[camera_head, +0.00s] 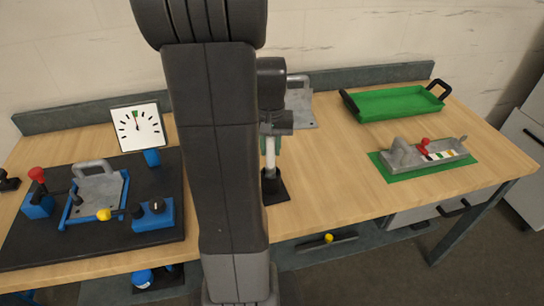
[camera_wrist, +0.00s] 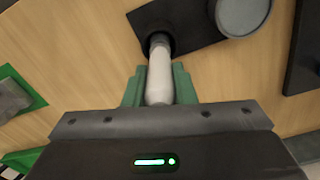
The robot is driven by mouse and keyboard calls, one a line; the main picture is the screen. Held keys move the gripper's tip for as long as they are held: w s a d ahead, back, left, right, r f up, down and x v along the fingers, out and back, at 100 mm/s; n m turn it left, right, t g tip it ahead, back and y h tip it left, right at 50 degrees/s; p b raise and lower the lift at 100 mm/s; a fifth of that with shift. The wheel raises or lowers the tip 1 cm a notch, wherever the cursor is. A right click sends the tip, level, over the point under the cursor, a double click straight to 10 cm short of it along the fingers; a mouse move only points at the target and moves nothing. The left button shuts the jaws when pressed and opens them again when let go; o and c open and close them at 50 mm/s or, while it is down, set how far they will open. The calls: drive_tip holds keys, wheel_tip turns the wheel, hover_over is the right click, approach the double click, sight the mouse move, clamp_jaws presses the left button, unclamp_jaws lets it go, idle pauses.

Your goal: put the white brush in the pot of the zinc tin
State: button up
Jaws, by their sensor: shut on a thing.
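The white brush (camera_wrist: 159,72) stands between the green fingers of my gripper (camera_wrist: 160,88) in the wrist view, and my gripper is shut on it. Its white handle (camera_head: 270,160) also shows in the head view, roughly upright below my gripper (camera_head: 270,138). The brush's far end meets a dark round pot (camera_wrist: 148,27) on a dark mat (camera_wrist: 195,30); I cannot tell how deep it sits. A round grey tin top (camera_wrist: 243,14) lies beside the pot, likely the zinc tin. In the head view my arm hides the tin.
A green tray (camera_head: 358,113) stands at the back right. A grey fixture (camera_head: 440,158) with a red knob sits in front of it. Blue devices (camera_head: 153,215) and a grey handled plate (camera_head: 100,190) occupy the left mat. Wood between arm and fixture is clear.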

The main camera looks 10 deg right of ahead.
sight(271, 156)
drive_tip(key=shift+f, duration=1.7)
drive_tip(key=shift+f, duration=0.15)
drive_tip(key=o, duration=1)
wheel_tip(271, 156, up, 12)
drive_tip(key=shift+r, duration=0.2)
